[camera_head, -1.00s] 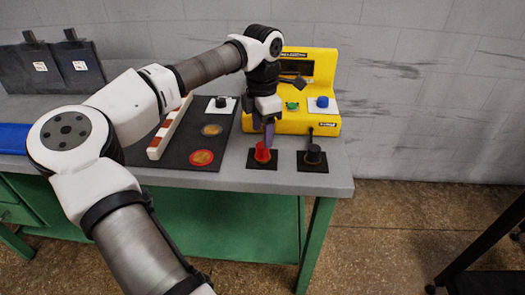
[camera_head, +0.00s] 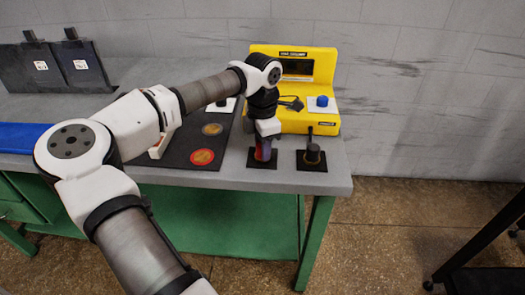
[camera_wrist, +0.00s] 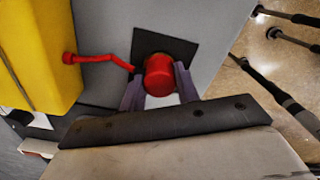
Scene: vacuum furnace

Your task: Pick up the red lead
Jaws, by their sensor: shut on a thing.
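The red lead (camera_wrist: 159,76) has a thick red plug body and a thin bent red cable running left toward the yellow unit (camera_wrist: 35,55). It stands at a small dark square pad (camera_wrist: 178,46). In the wrist view my gripper's purple fingers (camera_wrist: 160,88) are on both sides of the plug, shut on it. In the head view my gripper (camera_head: 263,152) is low over the pad (camera_head: 262,163) and hides most of the lead. I cannot tell whether the plug still touches the pad.
A black lead (camera_head: 312,154) stands on its own pad just right of my gripper. The yellow unit with a blue knob (camera_head: 322,101) is behind. A dark mat with red and tan discs (camera_head: 202,157) lies left. The bench's front edge is close.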

